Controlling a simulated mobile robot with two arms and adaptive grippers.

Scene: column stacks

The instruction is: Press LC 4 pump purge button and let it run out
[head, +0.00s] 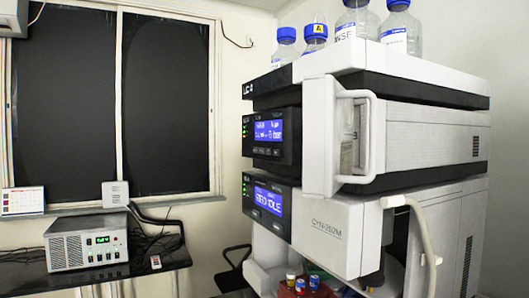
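A stacked column instrument stands at the right. Its upper pump module has a blue display (268,130) with a few small buttons beneath it and green lights at its left. The lower module has a blue display (268,201) that seems to read "IDLE". A label on the top unit (262,88) looks like "LC-3". The small labels beside the displays are too small to read surely, so I cannot tell which module is LC 4. No purge button can be made out by its marking. Neither of my grippers is in view.
Blue-capped bottles (398,30) stand on top of the stack. A white handle (369,135) juts from its front, and a pale hose (427,240) hangs below. Small coloured-capped vials (300,285) sit at the bottom. A grey box with a green readout (87,249) stands on the dark table at left.

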